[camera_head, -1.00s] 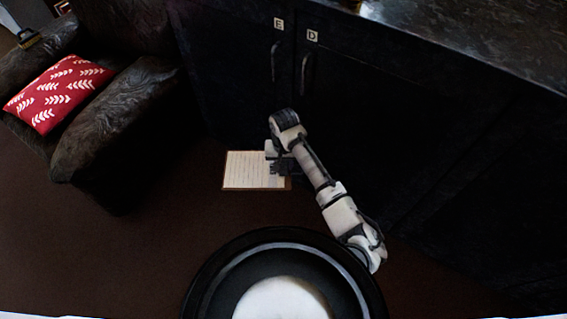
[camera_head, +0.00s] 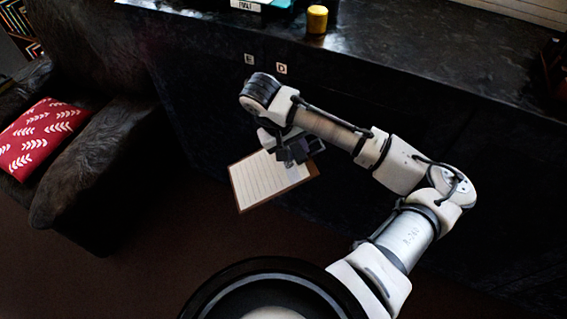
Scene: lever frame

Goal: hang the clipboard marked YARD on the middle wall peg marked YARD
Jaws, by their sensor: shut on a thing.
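A clipboard (camera_head: 268,180) with a lined white sheet and a brown border hangs tilted in the air in the head view. My gripper (camera_head: 293,158) is shut on its upper right edge and hides that part of it. No YARD mark is readable on the clipboard. The wall pegs are not in view.
A dark cabinet (camera_head: 420,135) stands behind my arm, with small E and D labels on its front. A dark armchair (camera_head: 95,170) with a red cushion (camera_head: 42,136) stands at the left.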

